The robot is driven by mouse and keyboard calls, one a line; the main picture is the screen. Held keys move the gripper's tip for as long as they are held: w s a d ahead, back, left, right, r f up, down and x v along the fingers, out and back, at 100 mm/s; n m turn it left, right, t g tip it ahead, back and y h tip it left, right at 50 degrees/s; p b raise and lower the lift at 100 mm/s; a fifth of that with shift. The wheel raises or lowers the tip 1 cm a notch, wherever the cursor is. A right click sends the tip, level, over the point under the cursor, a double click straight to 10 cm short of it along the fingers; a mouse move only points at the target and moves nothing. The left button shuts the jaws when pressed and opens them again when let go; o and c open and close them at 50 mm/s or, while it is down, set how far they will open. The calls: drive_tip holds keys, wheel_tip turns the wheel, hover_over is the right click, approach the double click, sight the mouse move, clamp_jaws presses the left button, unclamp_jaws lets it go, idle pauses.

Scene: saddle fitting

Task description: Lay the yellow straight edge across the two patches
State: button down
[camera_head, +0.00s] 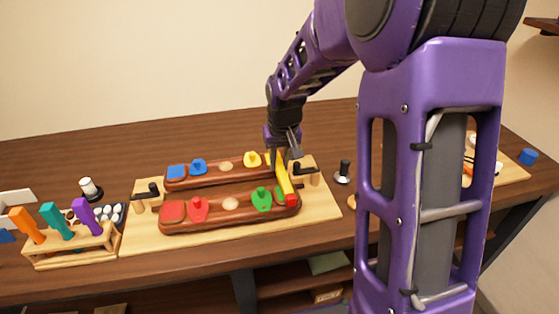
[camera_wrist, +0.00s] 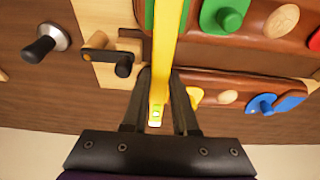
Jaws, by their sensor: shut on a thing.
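A green patch (camera_head: 279,192) shows beside the straight edge on the front bar. A yellow patch (camera_head: 269,158) shows at the back bar's right end, partly hidden. I cannot tell whether the straight edge touches the patches or hovers.
Both bars sit on a pale board (camera_head: 325,208) with black-handled clamps (camera_head: 303,168) at its ends. Coloured knobs stand on the bars, including a green knob (camera_head: 262,200). A tool rack (camera_head: 72,245) stands left. A black-knobbed post (camera_head: 343,172) stands right. My arm hides the table's right part.

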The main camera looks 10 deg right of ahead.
drive_tip(key=shift+f, duration=0.35)
drive_tip(key=c, duration=0.6)
unclamp_jaws()
